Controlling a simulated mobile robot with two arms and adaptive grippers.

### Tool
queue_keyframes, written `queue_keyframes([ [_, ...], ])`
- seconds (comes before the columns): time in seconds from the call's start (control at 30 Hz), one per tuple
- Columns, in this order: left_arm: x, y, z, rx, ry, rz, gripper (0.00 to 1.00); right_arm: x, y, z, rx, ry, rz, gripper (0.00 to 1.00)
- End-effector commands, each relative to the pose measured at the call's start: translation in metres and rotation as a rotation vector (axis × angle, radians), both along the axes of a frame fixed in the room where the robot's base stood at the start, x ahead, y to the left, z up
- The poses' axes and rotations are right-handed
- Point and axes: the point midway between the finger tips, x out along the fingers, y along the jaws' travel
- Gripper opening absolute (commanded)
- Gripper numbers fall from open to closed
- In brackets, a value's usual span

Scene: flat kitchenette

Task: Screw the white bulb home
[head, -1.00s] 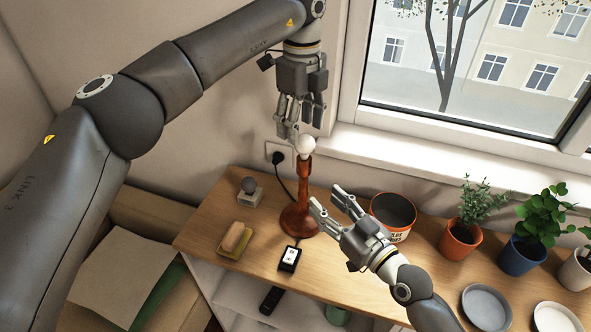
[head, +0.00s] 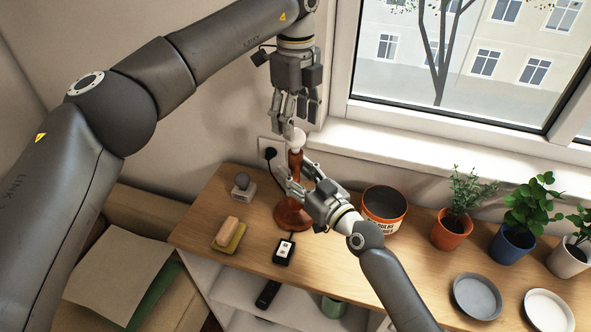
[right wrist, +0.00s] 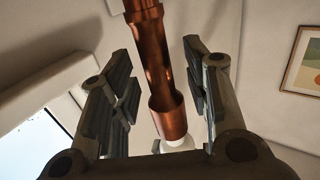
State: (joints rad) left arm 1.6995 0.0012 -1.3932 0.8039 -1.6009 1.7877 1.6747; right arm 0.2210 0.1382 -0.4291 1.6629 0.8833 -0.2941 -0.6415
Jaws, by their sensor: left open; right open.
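The white bulb (head: 299,136) sits at the top of a reddish-brown lamp stand (head: 294,161) standing upright on the counter. How deep it sits in the socket, I cannot tell. My left gripper (head: 297,122) points down from above, open, its fingertips at the bulb and partly hiding it. My right gripper (head: 299,179) is open at the stand's stem, below the bulb. In the right wrist view the stem (right wrist: 160,70) runs between the open fingers, with gaps visible on both sides. The bulb (right wrist: 178,145) shows there at the stem's wide end, partly cut off by my gripper.
A dark bulb on a small block (head: 242,184), a sponge (head: 229,232) and a black switch box (head: 284,250) lie left and in front of the lamp. An orange-and-white pot (head: 383,212) stands close right. Potted plants and dishes fill the right; the window (head: 460,60) is behind.

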Motion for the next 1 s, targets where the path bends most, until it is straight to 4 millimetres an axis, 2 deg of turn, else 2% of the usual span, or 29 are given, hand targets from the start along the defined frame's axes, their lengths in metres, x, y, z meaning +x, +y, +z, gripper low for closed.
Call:
queue_keyframes([
  [0.4, 0.0000, 0.0001, -0.0001, 0.000, 0.000, 0.000, 0.56, 0.0046, 0.0034, 0.0001, 0.001, 0.001, 0.000, 0.42],
  [0.73, 0.0001, 0.0001, -0.0001, 0.000, 0.000, 0.000, 0.56, 0.0045, 0.0032, 0.0002, 0.000, 0.000, 0.000, 0.00],
  [1.0, 0.0001, 0.0001, -0.0001, 0.000, 0.000, 0.003, 0.56, 0.0045, 0.0029, 0.0002, 0.000, 0.000, -0.001, 0.00],
])
